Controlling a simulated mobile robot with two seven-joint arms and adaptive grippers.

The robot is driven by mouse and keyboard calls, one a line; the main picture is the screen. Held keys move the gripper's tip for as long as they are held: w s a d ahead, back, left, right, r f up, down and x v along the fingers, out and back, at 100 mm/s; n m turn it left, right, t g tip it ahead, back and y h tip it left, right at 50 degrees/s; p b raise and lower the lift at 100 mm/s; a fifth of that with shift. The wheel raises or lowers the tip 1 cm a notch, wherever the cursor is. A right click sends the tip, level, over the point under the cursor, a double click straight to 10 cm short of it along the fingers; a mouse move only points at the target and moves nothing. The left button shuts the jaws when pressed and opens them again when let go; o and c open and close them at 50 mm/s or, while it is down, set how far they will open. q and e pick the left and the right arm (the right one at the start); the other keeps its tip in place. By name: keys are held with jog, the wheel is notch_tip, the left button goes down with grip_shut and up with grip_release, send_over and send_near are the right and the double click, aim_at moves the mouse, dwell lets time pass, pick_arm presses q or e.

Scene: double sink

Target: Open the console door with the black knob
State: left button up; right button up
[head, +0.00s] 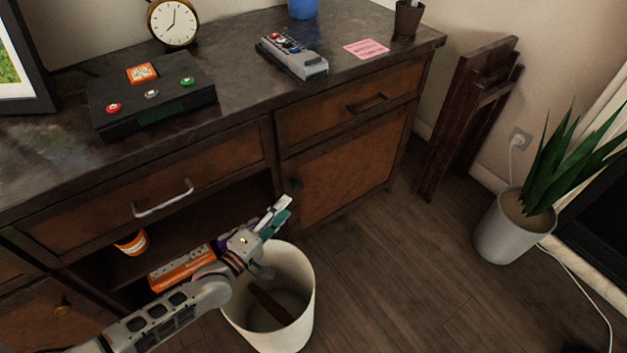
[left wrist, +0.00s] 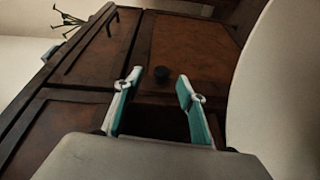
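The console door (head: 345,168) is a brown wooden panel under the right-hand drawer, and it looks shut. Its small black knob (head: 296,184) sits near the door's left edge. My left gripper (head: 281,208) is just below and left of the knob, in front of the console, with white and teal fingers. In the left wrist view the fingers are apart and empty, and the black knob (left wrist: 161,73) shows beyond them, between the tips. I cannot tell the exact gap, but no contact shows. My right gripper is not in view.
A white bin (head: 304,325) stands on the floor beside and below my left gripper. An open shelf with an orange box (head: 182,270) is left of the door. A folded wooden stand (head: 468,115) leans at the right wall, near a potted plant (head: 505,235). Floor before the door is clear.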

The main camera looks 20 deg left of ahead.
aim_at(296, 189)
pick_arm(q)
jog(key=shift+n+t, duration=0.3)
jog(key=shift+n, duration=0.4)
jog(key=x, duration=0.3)
jog(key=a+b+x, duration=0.1)
jog(key=x, duration=0.2)
jog(key=f+b+x, duration=0.1)
jog(key=x, duration=0.2)
jog(key=shift+w+a+f, duration=0.1)
jog(key=shift+w+a, duration=0.2)
jog(key=shift+a, duration=0.05)
jog(key=shift+w+d, duration=0.15)
jog(key=shift+w, duration=0.3)
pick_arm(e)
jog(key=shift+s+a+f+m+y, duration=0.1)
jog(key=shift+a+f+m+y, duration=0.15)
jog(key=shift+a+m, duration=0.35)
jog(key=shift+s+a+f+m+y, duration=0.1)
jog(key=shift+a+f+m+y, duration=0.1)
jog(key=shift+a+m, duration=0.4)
pick_arm(q)
grip_shut()
